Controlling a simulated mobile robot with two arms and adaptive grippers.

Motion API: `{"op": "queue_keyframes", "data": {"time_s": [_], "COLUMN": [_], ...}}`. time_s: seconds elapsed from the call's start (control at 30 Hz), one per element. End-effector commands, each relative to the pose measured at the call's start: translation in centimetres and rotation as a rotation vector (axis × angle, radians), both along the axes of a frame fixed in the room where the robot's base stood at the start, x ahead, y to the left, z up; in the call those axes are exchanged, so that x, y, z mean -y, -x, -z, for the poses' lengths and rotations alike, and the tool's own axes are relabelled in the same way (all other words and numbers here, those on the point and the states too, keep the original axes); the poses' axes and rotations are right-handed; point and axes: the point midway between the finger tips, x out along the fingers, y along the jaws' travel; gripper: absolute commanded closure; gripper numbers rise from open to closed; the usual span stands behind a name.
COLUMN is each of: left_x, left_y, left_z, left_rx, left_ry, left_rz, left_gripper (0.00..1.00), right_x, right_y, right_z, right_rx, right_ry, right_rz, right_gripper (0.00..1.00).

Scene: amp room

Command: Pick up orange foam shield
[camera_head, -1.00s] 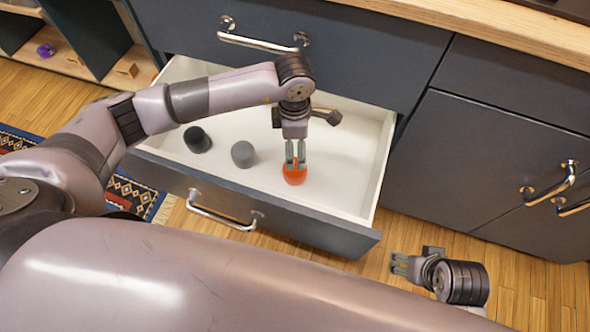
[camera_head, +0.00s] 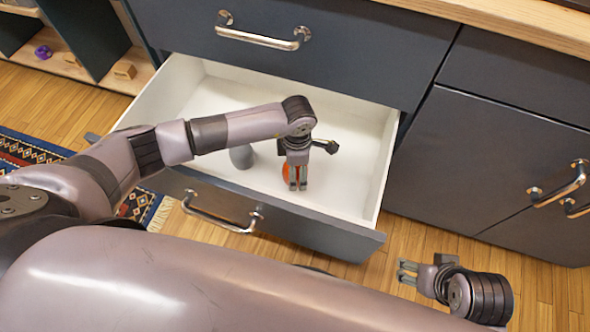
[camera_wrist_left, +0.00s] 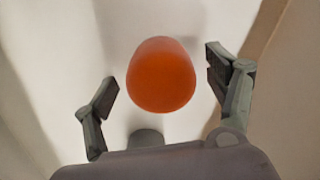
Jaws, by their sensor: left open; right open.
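The orange foam shield (camera_head: 286,172) stands in the open white drawer, mostly hidden behind my left gripper (camera_head: 298,185) in the head view. In the left wrist view the orange foam shield (camera_wrist_left: 161,75) is a rounded orange piece between and beyond the two fingertips of my left gripper (camera_wrist_left: 162,78). The fingers are open and a gap shows on both sides of it. My right gripper (camera_head: 405,271) is open and empty, low over the floor to the right of the drawer.
A grey foam piece (camera_head: 242,157) stands in the drawer (camera_head: 345,195) to the left of the orange one, partly behind my left arm. The drawer walls surround the space. A cabinet with handles (camera_head: 560,186) stands on the right.

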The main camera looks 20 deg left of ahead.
Motion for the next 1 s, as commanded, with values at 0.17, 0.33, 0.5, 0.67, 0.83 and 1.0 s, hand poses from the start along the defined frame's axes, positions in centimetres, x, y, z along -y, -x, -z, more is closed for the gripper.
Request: {"op": "queue_keyframes", "data": {"time_s": [0.17,0.33,0.5,0.67,0.83,1.0], "left_x": [0.01,-0.01,-0.02,-0.02,-0.02,-0.01], "left_y": [-0.01,-0.02,-0.02,-0.02,-0.02,-0.06], "left_z": [-0.07,-0.08,-0.08,-0.08,-0.08,-0.53], "left_rx": [0.000,0.000,0.000,0.000,0.000,0.001], "left_ry": [0.000,0.000,0.000,0.000,0.000,0.001], "left_rz": [0.000,0.000,-0.001,-0.001,-0.001,-0.001], "left_gripper": [0.23,0.34,0.45,0.56,0.56,0.56], "right_x": [-0.01,-0.01,-0.01,-0.01,-0.01,-0.01], "right_y": [0.00,0.00,0.00,0.00,-0.01,-0.02], "right_z": [-0.03,-0.03,-0.02,-0.02,-0.02,-0.17], "right_rx": [0.000,0.000,0.000,0.000,0.001,0.001], "right_ry": [0.000,0.000,0.000,0.000,0.000,0.000], "right_rz": [0.000,0.000,0.000,0.000,0.000,0.000], "right_gripper": [0.40,0.40,0.40,0.40,0.40,0.40]}}
